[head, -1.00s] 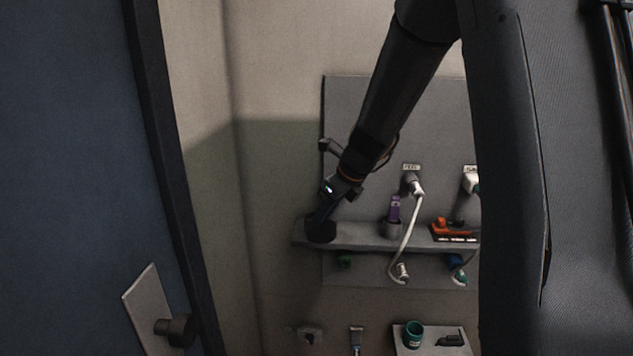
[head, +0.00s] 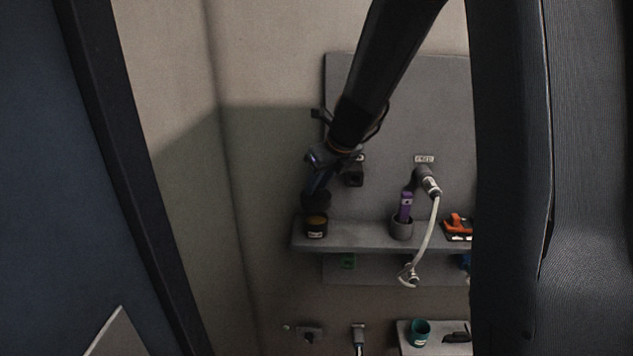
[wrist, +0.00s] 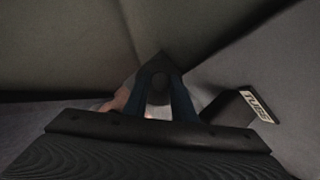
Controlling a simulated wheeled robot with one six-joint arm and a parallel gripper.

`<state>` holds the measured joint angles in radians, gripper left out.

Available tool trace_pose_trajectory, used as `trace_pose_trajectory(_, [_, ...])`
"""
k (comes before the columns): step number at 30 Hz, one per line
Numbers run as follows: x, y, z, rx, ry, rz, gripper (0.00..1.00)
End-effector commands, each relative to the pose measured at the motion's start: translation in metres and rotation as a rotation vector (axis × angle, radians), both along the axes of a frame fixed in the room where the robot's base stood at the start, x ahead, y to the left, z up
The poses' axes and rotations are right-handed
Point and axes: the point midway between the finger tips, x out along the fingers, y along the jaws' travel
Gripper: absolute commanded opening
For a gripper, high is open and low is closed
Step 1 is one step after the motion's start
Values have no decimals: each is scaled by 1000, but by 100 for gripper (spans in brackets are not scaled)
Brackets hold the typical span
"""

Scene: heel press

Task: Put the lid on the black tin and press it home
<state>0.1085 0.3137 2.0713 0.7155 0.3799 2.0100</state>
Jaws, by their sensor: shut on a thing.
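The black tin (head: 317,230) stands upright at the left end of the grey shelf, with a pale label on its front. My gripper (head: 317,187) is above the tin, tilted down, and is shut on a dark, round piece that looks like the black lid (head: 315,201). The lid is just above the tin, with a small gap seen between them. In the wrist view my gripper's fingers (wrist: 157,95) close on a dark shape; the tin is not clear there.
The grey shelf (head: 355,241) also holds a grey cup (head: 402,228) with a purple item and an orange tool (head: 458,226). A hose with a grey nozzle (head: 428,182) hangs in front. A teal cup (head: 419,333) stands on a lower ledge. A dark door frame (head: 120,150) is at left.

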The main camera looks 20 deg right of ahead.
Motion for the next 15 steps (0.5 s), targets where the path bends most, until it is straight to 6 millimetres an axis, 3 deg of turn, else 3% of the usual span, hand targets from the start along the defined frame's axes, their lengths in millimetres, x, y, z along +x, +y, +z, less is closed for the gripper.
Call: trace_pose_trajectory(15, [1,0,-33,0,0,1,11])
